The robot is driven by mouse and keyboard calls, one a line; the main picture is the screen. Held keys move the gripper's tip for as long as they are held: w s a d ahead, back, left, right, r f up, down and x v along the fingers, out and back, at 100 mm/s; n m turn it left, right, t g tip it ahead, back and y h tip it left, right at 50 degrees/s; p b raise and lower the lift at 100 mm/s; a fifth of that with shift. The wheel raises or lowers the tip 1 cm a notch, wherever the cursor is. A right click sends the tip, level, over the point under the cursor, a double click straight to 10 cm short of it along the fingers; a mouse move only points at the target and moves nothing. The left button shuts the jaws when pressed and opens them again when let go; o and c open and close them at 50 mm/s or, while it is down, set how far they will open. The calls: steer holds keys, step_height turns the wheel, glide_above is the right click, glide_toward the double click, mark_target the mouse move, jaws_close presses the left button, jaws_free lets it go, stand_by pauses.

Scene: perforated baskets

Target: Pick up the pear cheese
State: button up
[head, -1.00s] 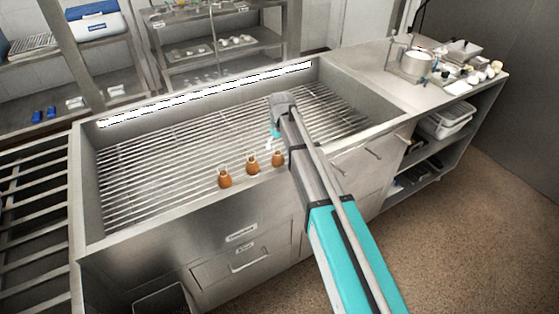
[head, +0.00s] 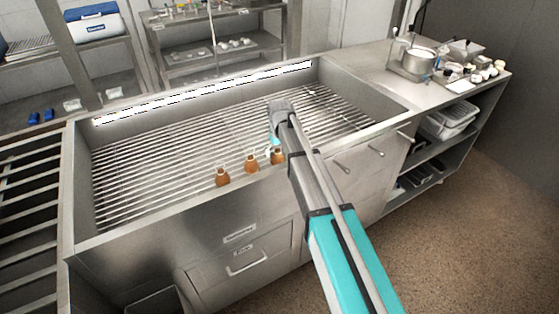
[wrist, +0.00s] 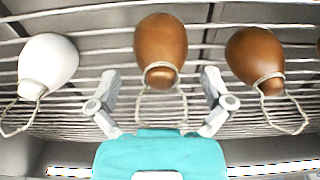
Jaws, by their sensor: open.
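Three brown pear cheeses with cord loops show in the head view, at left (head: 222,177), middle (head: 251,164) and right (head: 278,157), along the near side of the slatted basin. In the wrist view a brown pear cheese (wrist: 160,45) is centred just beyond my gripper's fingertips, its cord loop hanging toward the palm. Another brown one (wrist: 255,55) is to its right and a white pear-shaped one (wrist: 47,62) to its left. My gripper (wrist: 162,82) is open and empty, fingers spread to either side of the central cheese's loop. In the head view my arm partly hides the gripper.
Metal slats (head: 160,165) run across the basin, with raised steel walls around it. A counter (head: 365,75) with a pot (head: 417,61) and small items adjoins at right. The left part of the basin is clear.

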stand_by(0.4)
steer(key=c, duration=1.4)
